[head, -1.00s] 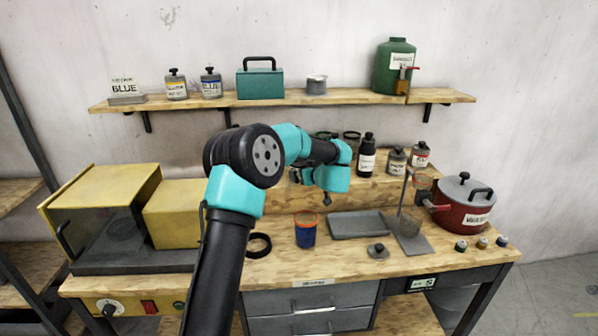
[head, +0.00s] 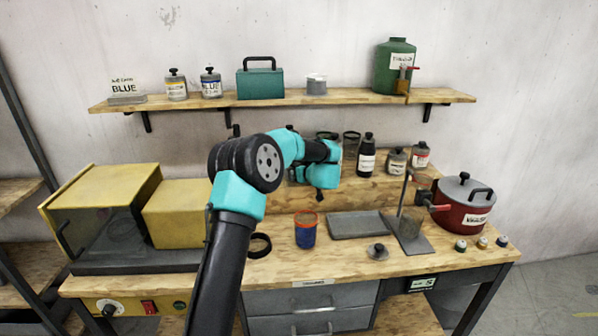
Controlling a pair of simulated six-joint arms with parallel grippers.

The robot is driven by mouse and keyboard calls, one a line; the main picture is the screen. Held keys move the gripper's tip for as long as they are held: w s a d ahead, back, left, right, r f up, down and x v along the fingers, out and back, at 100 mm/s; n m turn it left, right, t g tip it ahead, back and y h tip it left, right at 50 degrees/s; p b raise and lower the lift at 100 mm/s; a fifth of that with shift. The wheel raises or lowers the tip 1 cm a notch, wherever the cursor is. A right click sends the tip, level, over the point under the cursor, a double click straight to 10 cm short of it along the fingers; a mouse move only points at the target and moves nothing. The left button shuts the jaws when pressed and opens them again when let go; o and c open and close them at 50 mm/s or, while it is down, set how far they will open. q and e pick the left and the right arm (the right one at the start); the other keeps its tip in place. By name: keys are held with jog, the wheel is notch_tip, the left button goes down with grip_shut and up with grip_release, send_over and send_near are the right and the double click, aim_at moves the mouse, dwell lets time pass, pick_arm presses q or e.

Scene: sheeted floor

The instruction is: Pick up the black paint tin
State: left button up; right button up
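Two small grey tins with dark lids stand at the right end of the raised back ledge. The left one (head: 397,161) has a pale and dark label too small to read and may be the black paint tin. The right one (head: 420,155) has a red mark on its label. A tall black bottle (head: 367,157) stands left of them. One arm comes in from the lower left; I take it as my left. Its gripper (head: 320,195) is mostly hidden by its own wrist, left of and apart from these tins. My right gripper is not in view.
Dark-rimmed cups (head: 351,143) stand behind my wrist. On the bench are a blue cup (head: 305,234), grey tray (head: 357,225), stand (head: 412,240) and red pot (head: 463,205). The wall shelf (head: 350,97) holds yellow- (head: 176,88) and blue-labelled (head: 211,86) tins.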

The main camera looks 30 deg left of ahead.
pick_arm(q)
jog(key=c, duration=1.2)
